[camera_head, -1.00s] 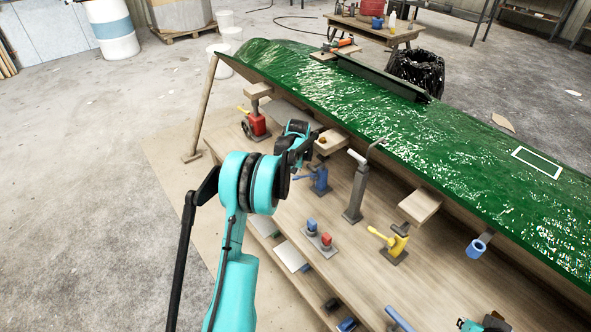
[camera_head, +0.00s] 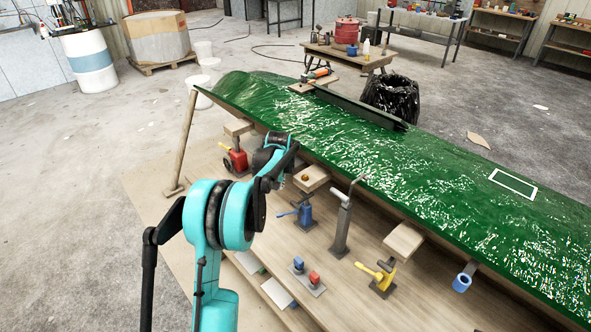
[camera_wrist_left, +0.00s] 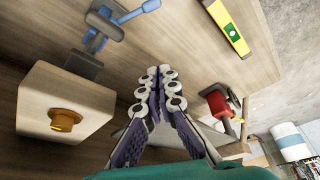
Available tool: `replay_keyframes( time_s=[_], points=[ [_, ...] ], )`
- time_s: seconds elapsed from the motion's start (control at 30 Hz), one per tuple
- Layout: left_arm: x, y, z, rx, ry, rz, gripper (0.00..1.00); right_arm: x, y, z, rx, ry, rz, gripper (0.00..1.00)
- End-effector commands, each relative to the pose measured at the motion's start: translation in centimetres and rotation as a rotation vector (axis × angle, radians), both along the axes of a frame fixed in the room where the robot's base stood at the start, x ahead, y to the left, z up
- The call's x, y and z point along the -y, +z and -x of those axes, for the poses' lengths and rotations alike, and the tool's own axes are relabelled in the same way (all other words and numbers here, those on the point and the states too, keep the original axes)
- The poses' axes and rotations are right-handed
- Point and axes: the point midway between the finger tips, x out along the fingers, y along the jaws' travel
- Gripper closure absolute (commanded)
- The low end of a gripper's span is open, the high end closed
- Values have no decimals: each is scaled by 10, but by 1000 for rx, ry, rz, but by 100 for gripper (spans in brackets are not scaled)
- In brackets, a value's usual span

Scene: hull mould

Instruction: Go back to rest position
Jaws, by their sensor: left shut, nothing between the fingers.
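My left arm (camera_head: 222,215) is raised in front of the workbench, with its wrist bent over near the red jack. In the left wrist view my left gripper (camera_wrist_left: 158,78) is shut and empty, its two fingers side by side. It points down over the wooden boards, apart from the things there. In the head view its fingers are hidden or too small to make out. My right gripper is in neither view.
The green hull (camera_head: 400,150) lies across wooden pads. Below stand a red jack (camera_head: 237,160), a blue jack (camera_head: 304,212) and a yellow jack (camera_head: 382,277). A wooden block with an orange knob (camera_wrist_left: 65,120) and a yellow spirit level (camera_wrist_left: 228,27) are near the gripper.

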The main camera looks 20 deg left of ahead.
Motion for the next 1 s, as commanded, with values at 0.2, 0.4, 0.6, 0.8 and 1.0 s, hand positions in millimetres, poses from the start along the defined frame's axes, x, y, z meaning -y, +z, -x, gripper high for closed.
replay_keyframes(
  time_s=[0.2,0.4,0.6,0.8,1.0],
  points=[
    [4,6,3,3,-7,-1,100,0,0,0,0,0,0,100],
    [44,51,35,32,-80,-9,100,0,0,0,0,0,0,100],
    [105,103,103,84,-200,-24,100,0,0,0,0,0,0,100],
    [158,126,182,139,-318,-39,100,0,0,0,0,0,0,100],
    [198,119,263,193,-433,-56,100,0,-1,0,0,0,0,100]
  ],
)
